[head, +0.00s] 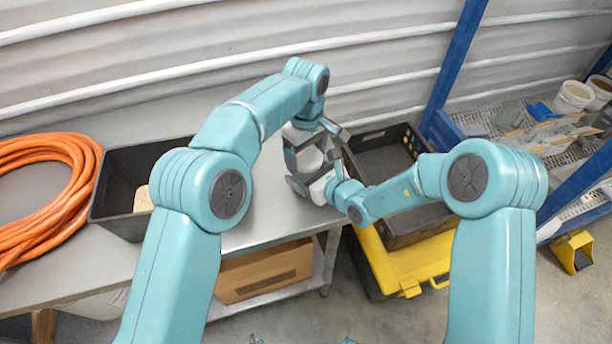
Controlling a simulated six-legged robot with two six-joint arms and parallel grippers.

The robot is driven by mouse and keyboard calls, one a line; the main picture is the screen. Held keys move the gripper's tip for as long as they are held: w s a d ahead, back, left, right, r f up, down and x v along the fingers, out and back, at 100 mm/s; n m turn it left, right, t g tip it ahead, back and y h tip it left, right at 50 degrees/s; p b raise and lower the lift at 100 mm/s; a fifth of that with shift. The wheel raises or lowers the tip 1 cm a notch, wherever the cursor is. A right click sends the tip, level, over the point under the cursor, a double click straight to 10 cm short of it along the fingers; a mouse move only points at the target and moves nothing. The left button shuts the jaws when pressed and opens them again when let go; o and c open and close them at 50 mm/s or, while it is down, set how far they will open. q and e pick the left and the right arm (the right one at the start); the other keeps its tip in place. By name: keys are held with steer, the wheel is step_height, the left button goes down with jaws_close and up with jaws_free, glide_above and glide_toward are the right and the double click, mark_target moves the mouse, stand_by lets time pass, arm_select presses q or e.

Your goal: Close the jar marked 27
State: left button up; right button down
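A pale, rounded jar-like thing (310,159) shows between my two grippers above the right end of the grey bench. Its marking cannot be read, and a lid cannot be made out. My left gripper (312,136) reaches down from above, with dark fingers spread around the top of the pale thing. My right gripper (316,174) comes in from the right, lower down, with dark fingers at the sides of the pale thing. The grippers cover much of it, so I cannot tell whether either one grips it.
The grey bench (268,205) holds a black bin (118,185) and a coiled orange hose (45,185) on the left. A black crate (385,150) sits over a yellow case (405,270) at the right. A cardboard box (265,272) is on the lower shelf. Blue racking (455,65) stands farther right.

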arm_select(q)
steer(key=m, duration=0.6)
steer(key=shift+m, duration=0.3)
steer(key=o, duration=1)
steer(key=shift+o, duration=0.2)
steer(key=shift+r, duration=2.3)
